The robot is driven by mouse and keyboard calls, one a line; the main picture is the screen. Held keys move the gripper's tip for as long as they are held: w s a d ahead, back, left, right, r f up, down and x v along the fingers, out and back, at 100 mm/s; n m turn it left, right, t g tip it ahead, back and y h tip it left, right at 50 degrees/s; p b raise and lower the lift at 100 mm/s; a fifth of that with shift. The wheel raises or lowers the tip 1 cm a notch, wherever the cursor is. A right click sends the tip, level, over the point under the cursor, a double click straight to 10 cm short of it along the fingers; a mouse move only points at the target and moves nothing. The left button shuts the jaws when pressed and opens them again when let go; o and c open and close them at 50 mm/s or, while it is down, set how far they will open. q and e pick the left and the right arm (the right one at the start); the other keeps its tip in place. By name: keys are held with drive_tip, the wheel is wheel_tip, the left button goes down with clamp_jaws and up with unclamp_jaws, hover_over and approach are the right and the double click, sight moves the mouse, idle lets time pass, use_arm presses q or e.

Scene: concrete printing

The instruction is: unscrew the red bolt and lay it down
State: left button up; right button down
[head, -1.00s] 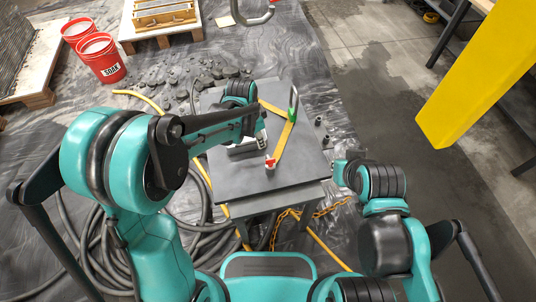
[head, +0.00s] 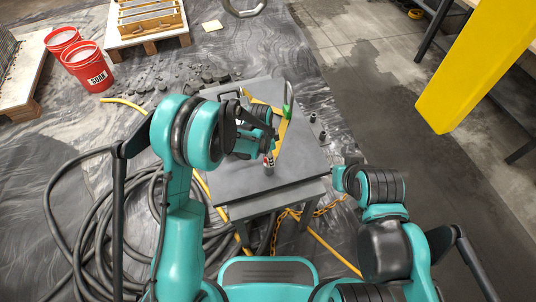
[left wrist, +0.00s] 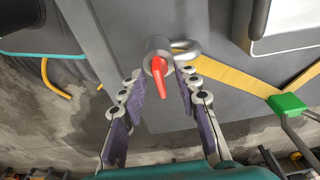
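The red bolt (left wrist: 158,72) shows as a red lever-like piece on a round grey post (left wrist: 158,46) in the left wrist view. In the head view the bolt (head: 268,159) is a small red spot near the middle of the grey table (head: 240,190), partly hidden by my left gripper. My left gripper (left wrist: 160,80) is open, with one finger on each side of the red bolt. Both fingers look apart from it. In the head view my left gripper (head: 265,150) is just above the bolt.
A yellow strip (left wrist: 230,75) with a ring by the post runs to a green piece (left wrist: 287,103). A handled grey-white object (left wrist: 285,25) lies on the table. Red buckets (head: 85,64), rubble and hoses (head: 90,240) are on the floor at left. A yellow beam (head: 480,65) stands at right.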

use_arm(q)
clamp_jaws()
drive_tip(key=n+b, duration=0.1)
drive_tip(key=n, duration=0.2)
drive_tip(key=shift+f, duration=0.1)
drive_tip(key=shift+n+t, duration=0.3)
drive_tip(key=shift+n, duration=0.8)
drive_tip(key=n+b, duration=0.1)
drive_tip(key=n, duration=0.2)
drive_tip(key=shift+n+y, duration=0.3)
drive_tip(key=shift+y, duration=0.1)
drive_tip(key=shift+n, duration=0.8)
